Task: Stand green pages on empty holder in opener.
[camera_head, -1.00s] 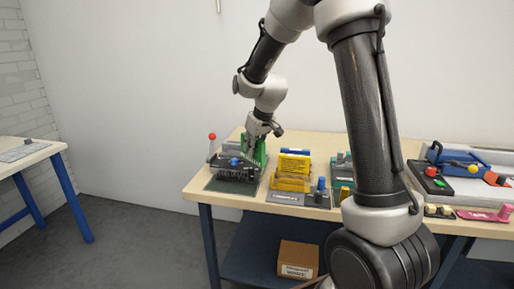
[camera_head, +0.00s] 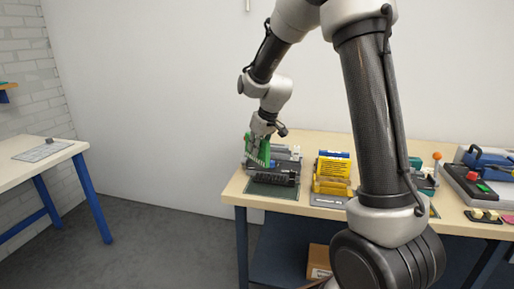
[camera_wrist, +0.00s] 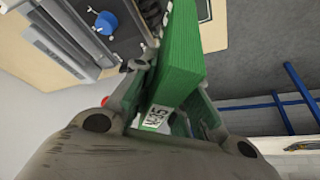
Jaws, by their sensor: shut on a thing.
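My gripper (camera_head: 263,130) is shut on the green pages (camera_head: 258,153), a thick upright block held at the left end of the opener (camera_head: 270,188). The wrist view shows the pages (camera_wrist: 183,50) between the fingers, with a white printed label near the gripper. The opener is a low dark machine with a black toothed row (camera_head: 274,179), which looks like the empty holder. Its blue knob shows in the wrist view (camera_wrist: 106,22). I cannot tell whether the pages touch the opener; their lower edge is unclear.
Yellow pages (camera_head: 332,167) stand in a rack right of the opener. My arm hides part of the bench (camera_head: 232,192) beyond. A red and black device (camera_head: 478,183) is at the far right. Another table (camera_head: 62,150) stands at left, with open floor between.

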